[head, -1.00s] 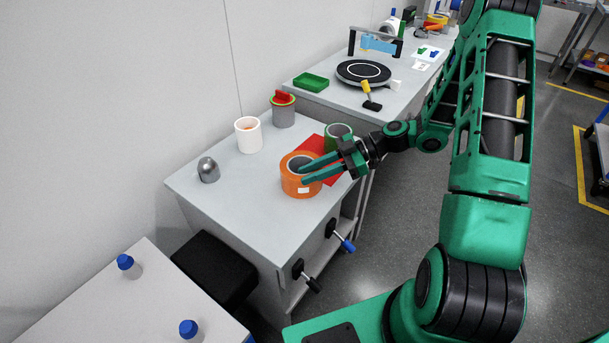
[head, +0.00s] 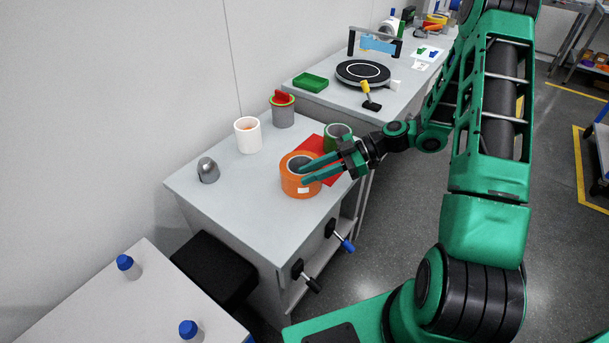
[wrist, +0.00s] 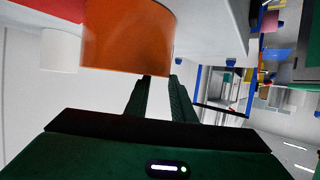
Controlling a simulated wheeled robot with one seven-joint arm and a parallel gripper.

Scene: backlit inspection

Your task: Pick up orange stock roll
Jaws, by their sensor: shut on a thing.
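The orange stock roll (head: 296,186) is a wide ring with a dark core and a small white label. It stands upright on the grey table, at the left edge of a red sheet. My gripper (head: 302,175) reaches it from the right, its two green fingers close together at the roll's upper rim. The jaws are shut on the roll, apparently across its wall. In the wrist view the orange roll (wrist: 125,40) fills the upper left, with the fingertips (wrist: 160,77) at its edge. The exact contact is hidden.
A green roll (head: 338,132) stands right behind, on the red sheet (head: 333,176).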

